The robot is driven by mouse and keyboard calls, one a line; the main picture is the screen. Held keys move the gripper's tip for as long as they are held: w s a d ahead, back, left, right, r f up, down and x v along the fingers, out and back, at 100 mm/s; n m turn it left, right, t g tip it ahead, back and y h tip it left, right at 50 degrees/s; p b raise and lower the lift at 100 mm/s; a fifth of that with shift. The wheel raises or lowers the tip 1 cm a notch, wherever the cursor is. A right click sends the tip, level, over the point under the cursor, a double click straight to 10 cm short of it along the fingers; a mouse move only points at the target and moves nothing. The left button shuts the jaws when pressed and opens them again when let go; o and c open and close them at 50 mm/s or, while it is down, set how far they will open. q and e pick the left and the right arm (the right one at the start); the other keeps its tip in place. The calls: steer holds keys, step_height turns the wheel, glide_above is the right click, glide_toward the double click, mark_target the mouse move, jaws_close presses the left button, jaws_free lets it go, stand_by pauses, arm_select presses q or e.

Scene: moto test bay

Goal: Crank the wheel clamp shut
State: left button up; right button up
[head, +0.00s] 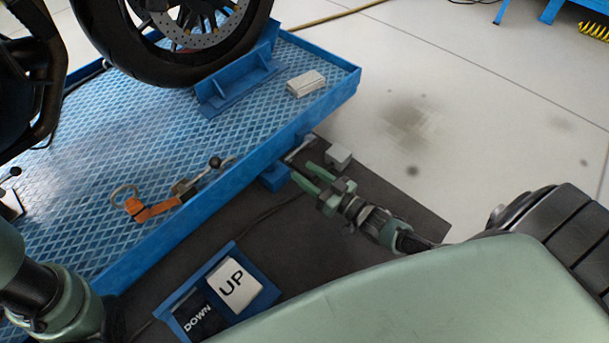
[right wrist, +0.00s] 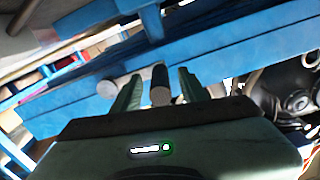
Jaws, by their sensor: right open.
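The blue wheel clamp (head: 236,88) sits on the lift platform, around the lower part of the motorcycle's front tyre (head: 170,65). A grey crank handle (head: 299,149) sticks out at the platform's near right corner. My right gripper (head: 303,173) is open just in front of this handle. In the right wrist view, a dark cylindrical grip with a grey end (right wrist: 159,86) shows between the two green fingers, with gaps on both sides. Whether it lies fully within the fingers I cannot tell. My left arm shows at the lower left; its gripper is out of view.
The blue lift platform (head: 90,185) carries an orange strap (head: 150,208) and a small white stack (head: 306,83). A grey block (head: 338,157) is beside my right gripper. A blue UP/DOWN pedal box (head: 222,291) stands on the dark mat. The floor at right is clear.

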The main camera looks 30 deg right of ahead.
steer(key=shift+w+a, duration=0.2)
steer(key=shift+w, duration=0.3)
jaws_close()
stand_by(1.1)
